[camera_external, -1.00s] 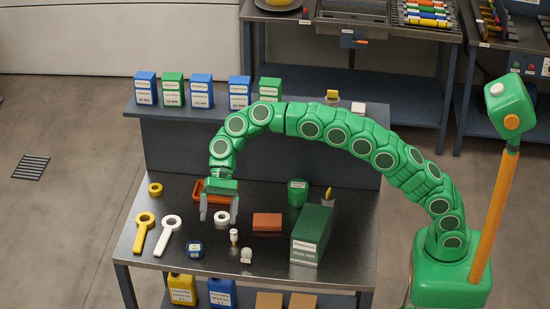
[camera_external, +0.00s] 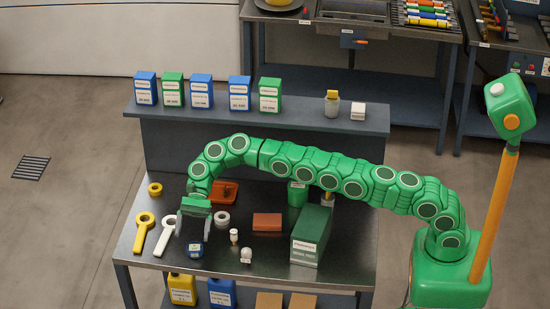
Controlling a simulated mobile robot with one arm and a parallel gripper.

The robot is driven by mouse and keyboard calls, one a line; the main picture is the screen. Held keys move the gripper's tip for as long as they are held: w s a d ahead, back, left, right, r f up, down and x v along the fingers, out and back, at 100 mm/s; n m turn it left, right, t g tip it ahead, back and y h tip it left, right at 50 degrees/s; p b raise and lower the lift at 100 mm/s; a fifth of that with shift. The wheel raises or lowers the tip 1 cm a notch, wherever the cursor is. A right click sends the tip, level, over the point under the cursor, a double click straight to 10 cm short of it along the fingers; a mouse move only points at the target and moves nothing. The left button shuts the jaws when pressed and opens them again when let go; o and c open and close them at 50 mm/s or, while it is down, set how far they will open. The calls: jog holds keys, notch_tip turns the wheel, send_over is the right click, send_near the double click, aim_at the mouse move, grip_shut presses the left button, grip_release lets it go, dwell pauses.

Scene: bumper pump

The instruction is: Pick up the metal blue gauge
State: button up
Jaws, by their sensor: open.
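The blue gauge (camera_external: 195,250) is a small dark blue block with a pale display, lying near the front of the metal table (camera_external: 280,195). My gripper (camera_external: 193,234) points down, just above and behind the gauge in the picture. Its two grey fingers are spread apart, with nothing held between them. The fingertips show close to the gauge's two sides. I cannot tell from this view whether they touch it or how high they are.
A white ring-ended tool (camera_external: 164,240) lies close left, beside a yellow one (camera_external: 143,234). A white ring (camera_external: 222,218), a small white bottle (camera_external: 234,237) and an orange tray (camera_external: 228,192) are nearby. A green box (camera_external: 311,237) stands right.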

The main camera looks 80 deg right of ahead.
jog(key=m+y, duration=0.1)
send_near(194, 248)
jog(key=x, duration=0.4)
jog(key=shift+s+f, duration=0.1)
jog(key=shift+f, duration=0.1)
jog(key=shift+x, duration=3.85)
jog(key=shift+c, duration=0.2)
jog(key=c, duration=1.1)
jog(key=shift+r, duration=0.2)
